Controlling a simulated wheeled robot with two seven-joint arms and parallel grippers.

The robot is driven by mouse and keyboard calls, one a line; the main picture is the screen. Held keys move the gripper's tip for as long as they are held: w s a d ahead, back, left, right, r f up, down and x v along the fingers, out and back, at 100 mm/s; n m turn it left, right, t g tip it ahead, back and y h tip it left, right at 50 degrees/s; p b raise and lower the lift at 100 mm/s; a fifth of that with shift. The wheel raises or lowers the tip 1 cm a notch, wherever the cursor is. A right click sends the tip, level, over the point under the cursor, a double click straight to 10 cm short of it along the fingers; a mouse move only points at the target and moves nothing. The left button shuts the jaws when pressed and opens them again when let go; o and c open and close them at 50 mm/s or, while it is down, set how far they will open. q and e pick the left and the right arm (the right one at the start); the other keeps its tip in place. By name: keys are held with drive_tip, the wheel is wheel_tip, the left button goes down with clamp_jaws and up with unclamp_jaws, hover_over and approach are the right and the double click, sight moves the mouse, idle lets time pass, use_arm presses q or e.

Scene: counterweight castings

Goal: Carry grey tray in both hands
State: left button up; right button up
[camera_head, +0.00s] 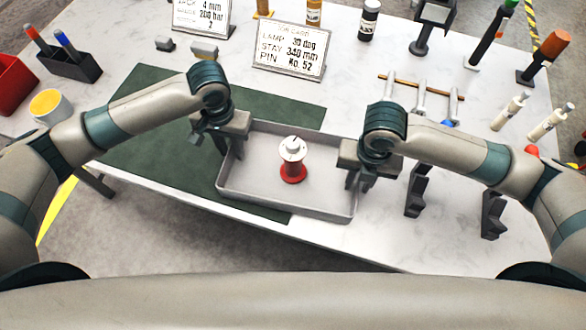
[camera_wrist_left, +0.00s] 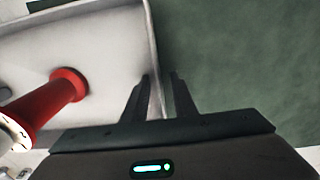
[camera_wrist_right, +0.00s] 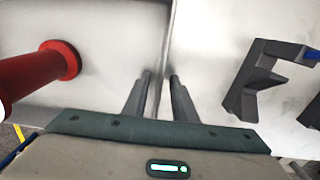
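The grey tray (camera_head: 320,207) is a shallow rectangular tray in the middle of the head view, near the table's front edge. A red spool-like piece with a white top (camera_head: 292,165) stands upright in it. My left gripper (camera_head: 235,150) is at the tray's left wall, one finger on each side, closed on it; the wall shows between the fingers in the left wrist view (camera_wrist_left: 160,75). My right gripper (camera_head: 355,180) is closed on the right wall the same way, seen in the right wrist view (camera_wrist_right: 162,75). I cannot tell whether the tray is clear of the table.
A dark green mat (camera_head: 150,150) lies left of and behind the tray. A sign card (camera_head: 292,50) stands behind it. Dark brackets (camera_head: 493,210) and a wooden-bar rack (camera_head: 420,88) are to the right. A yellow-topped cup (camera_head: 48,105) and pen holder (camera_head: 70,65) are at left.

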use_arm(q)
clamp_jaws()
use_arm(e)
clamp_jaws()
use_arm(q)
drive_tip(key=shift+w, duration=0.1)
idle(1.2)
